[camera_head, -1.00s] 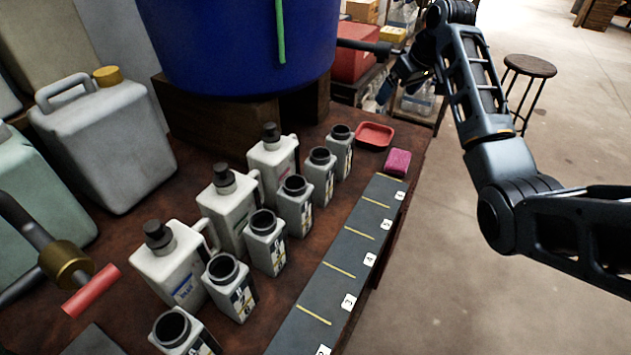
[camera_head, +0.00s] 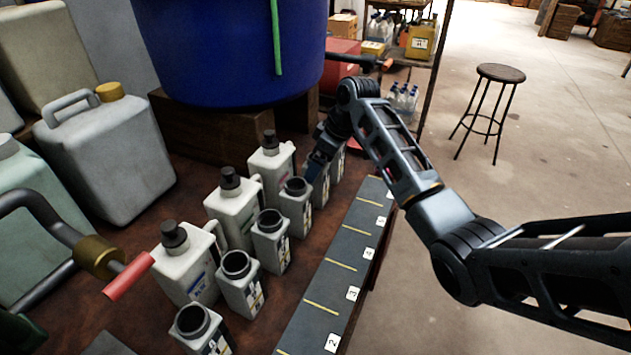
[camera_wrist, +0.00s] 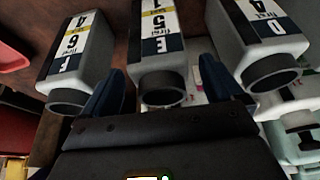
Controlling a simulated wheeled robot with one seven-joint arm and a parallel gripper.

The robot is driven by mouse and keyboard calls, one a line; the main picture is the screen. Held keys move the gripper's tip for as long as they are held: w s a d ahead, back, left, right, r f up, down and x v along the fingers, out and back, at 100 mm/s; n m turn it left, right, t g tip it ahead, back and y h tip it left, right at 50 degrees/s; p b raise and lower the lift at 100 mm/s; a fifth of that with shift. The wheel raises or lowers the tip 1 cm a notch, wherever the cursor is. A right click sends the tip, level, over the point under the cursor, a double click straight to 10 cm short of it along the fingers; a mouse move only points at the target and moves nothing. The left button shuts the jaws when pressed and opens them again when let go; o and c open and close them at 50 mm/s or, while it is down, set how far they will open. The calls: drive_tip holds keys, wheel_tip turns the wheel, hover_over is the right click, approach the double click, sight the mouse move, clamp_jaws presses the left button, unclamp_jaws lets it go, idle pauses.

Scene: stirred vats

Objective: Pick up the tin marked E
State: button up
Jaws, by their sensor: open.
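The tin marked E (camera_wrist: 160,60) is a pale square tin with a black open neck and a dark blue, white and yellow label. It hangs upside down in the wrist view, between tin F (camera_wrist: 72,58) and tin D (camera_wrist: 262,52). My gripper (camera_wrist: 165,68) is open, with one blue finger on either side of tin E; whether they touch it I cannot tell. In the head view my gripper (camera_head: 319,163) is at the far end of the tin row, where tin E (camera_head: 321,190) is partly hidden behind it.
Nearer tins (camera_head: 270,245) stand in a row beside white capped bottles (camera_head: 235,212). A dark numbered strip (camera_head: 335,270) lies along the table's right edge. A blue vat (camera_head: 235,50) stands behind on wooden blocks. A red-handled valve (camera_head: 128,277) is at left.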

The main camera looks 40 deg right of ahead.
drive_tip(key=x, duration=0.3)
drive_tip(key=shift+c, duration=0.2)
drive_tip(key=shift+s+r, duration=0.1)
drive_tip(key=c, duration=1)
